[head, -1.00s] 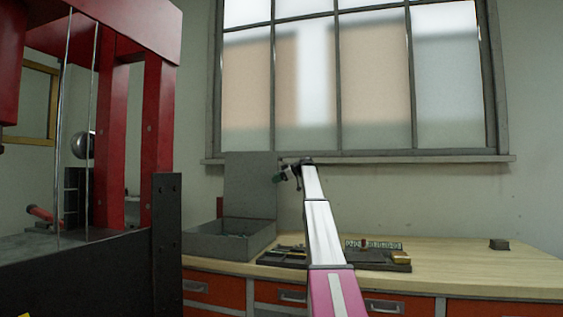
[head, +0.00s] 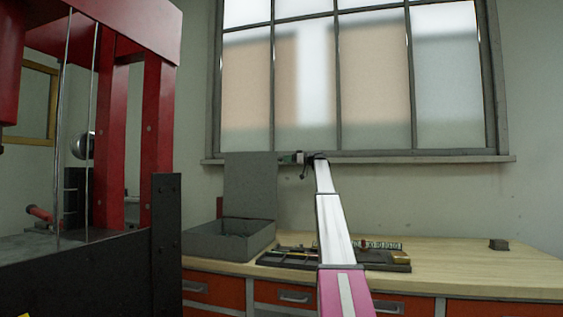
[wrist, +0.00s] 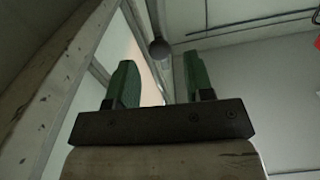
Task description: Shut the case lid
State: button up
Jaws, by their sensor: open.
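The grey case (head: 215,241) sits open on the left end of the wooden bench. Its lid (head: 250,187) stands upright at the back of the case, near the wall below the window. My gripper (head: 288,158) is at the upper right edge of the lid, level with its top; whether it touches the lid cannot be told. In the wrist view its two green fingers (wrist: 158,85) are spread apart with nothing between them. The lid does not show in the wrist view.
A dark tray (head: 272,258) with small parts lies on the bench right of the case, partly behind my arm. A small dark block (head: 499,244) sits far right. A red press frame (head: 157,140) stands at left. The window sill (head: 420,158) runs behind.

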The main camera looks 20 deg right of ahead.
aim_at(281, 159)
jog(key=shift+x, duration=2)
grip_shut()
jog(key=s+a+f+n, duration=0.35)
jog(key=s+a, duration=0.35)
jog(key=s, duration=0.3)
jog(key=s+a+f+n, duration=0.3)
jog(key=s+a+n, duration=0.25)
jog(key=s, duration=0.45)
jog(key=s+a+f+n, duration=0.2)
jog(key=s+f+n, duration=0.1)
jog(key=f, duration=0.4)
jog(key=s+a+f+n, duration=0.2)
jog(key=s+a+f, duration=0.1)
jog(key=f, duration=0.4)
jog(key=s+a+f+n, duration=0.2)
jog(key=s+f+n, duration=0.1)
jog(key=f, duration=0.5)
jog(key=shift+s+a+n, duration=0.3)
jog(key=shift+s+a, duration=0.1)
jog(key=shift+s, duration=0.35)
